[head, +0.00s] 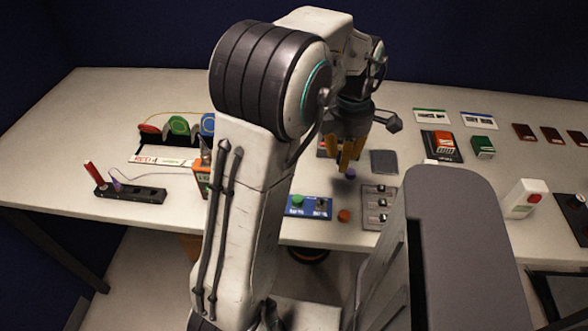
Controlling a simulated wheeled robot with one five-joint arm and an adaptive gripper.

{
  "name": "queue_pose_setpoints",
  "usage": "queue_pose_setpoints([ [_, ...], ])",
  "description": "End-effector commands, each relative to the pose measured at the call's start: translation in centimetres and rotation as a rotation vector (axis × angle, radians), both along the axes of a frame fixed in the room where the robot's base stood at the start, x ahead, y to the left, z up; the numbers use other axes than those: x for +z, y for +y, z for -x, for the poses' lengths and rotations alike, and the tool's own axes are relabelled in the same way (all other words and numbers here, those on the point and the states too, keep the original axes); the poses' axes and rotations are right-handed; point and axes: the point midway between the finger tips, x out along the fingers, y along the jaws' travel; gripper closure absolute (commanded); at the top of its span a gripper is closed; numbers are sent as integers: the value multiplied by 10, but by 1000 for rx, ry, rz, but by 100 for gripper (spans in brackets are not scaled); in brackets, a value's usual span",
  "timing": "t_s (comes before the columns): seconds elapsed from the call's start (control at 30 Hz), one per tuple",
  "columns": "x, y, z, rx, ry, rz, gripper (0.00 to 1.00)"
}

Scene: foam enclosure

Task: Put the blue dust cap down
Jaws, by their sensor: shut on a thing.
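My gripper (348,166), with its yellow-orange fingers, points down over the middle of the white table (90,120). It is shut on a small blue-purple piece, which looks like the blue dust cap (350,174) and shows just at the fingertips. Most of the cap is too small to make out. I cannot tell whether it touches the tabletop or is held a little above it.
A dark grey square pad (384,162) lies right of my gripper. A black power strip (130,193) and coloured reels (179,125) are at left. My arm hides part of the table.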

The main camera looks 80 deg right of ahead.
Motion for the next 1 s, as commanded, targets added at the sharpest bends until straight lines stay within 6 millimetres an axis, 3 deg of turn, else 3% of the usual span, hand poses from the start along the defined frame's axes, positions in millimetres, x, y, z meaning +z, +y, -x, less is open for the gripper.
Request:
queue_pose_setpoints([
  [0.3, -36, -20, -58, 4, -1, -4, 83],
  [0.5, -52, -29, -83, 2, 0, -3, 83],
  [0.8, -62, -34, -95, -2, 0, -2, 83],
  [1.0, -85, -33, -95, -2, -1, -5, 83],
])
